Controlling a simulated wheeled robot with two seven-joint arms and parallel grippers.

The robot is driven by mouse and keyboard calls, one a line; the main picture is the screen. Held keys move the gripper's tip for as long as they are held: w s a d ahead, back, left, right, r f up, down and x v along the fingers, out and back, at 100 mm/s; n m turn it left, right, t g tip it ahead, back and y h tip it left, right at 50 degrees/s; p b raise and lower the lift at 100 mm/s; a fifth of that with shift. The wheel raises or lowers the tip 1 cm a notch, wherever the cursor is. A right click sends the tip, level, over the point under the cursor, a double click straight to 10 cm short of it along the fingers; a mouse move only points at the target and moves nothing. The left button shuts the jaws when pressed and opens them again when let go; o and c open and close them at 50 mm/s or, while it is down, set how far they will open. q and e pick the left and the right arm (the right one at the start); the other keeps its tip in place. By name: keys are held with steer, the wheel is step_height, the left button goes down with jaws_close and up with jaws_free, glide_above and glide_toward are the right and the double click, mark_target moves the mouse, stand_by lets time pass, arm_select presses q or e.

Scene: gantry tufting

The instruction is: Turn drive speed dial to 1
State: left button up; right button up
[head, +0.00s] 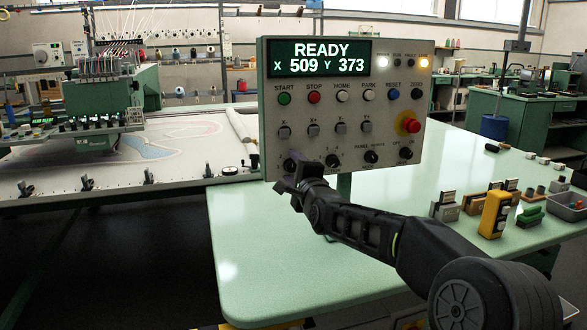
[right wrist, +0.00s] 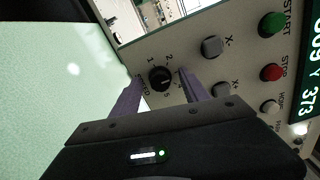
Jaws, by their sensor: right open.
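The drive speed dial (right wrist: 160,77) is a round black knob with numbers around it, on the control panel's lower left corner. It also shows in the head view (head: 290,163), just above my right gripper. A small pale mark shows on the knob, but I cannot tell which number it points to. My right gripper (right wrist: 160,84) is open, with one purple-grey finger on each side of the dial in the wrist view. No contact with the knob is clear. The gripper in the head view (head: 288,183) sits at the panel's lower edge. My left gripper is out of view.
The control panel (head: 350,140) has buttons, toggles, a red emergency knob (head: 408,122) and a second dial (head: 332,160) close to the right. Its display reads READY, X 509 Y 373. Small boxes and a yellow handset (head: 494,214) stand on the green table (head: 270,270).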

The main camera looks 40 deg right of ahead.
jaws_close()
stand_by(0.6)
